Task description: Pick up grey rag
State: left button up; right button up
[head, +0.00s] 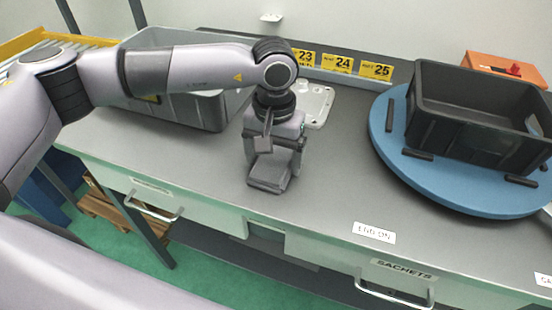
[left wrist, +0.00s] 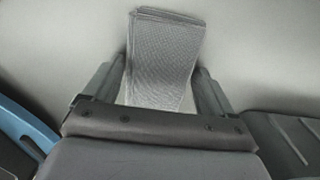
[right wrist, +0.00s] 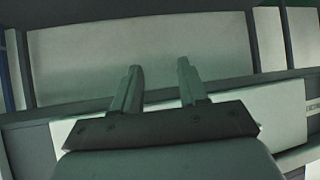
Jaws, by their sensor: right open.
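The grey rag (left wrist: 163,55) is a folded, woven cloth on the grey worktop, seen in the left wrist view between the fingers of my left gripper (left wrist: 160,75). Narrow light strips show between the rag and the fingers. In the head view my left gripper (head: 272,165) points down at the middle of the worktop, with the rag (head: 268,172) under and between its fingers, partly hidden by them. My right gripper (right wrist: 158,80) shows only in the right wrist view. It is open and empty, in front of pale panels.
A grey bin (head: 200,112) stands left, behind my left arm. A black crate (head: 470,115) sits on a blue round turntable (head: 440,190) at right. A pale metal casting (head: 318,104) lies behind my left gripper. The worktop right of the rag is clear.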

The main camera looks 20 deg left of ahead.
aim_at(275, 160)
pick_arm(q)
jog(key=c, duration=0.7)
jog(key=shift+o, duration=0.2)
jog(key=shift+r, duration=0.1)
notch_tip(275, 160, up, 20)
jog(key=shift+o, duration=0.6)
jog(key=shift+r, duration=0.1)
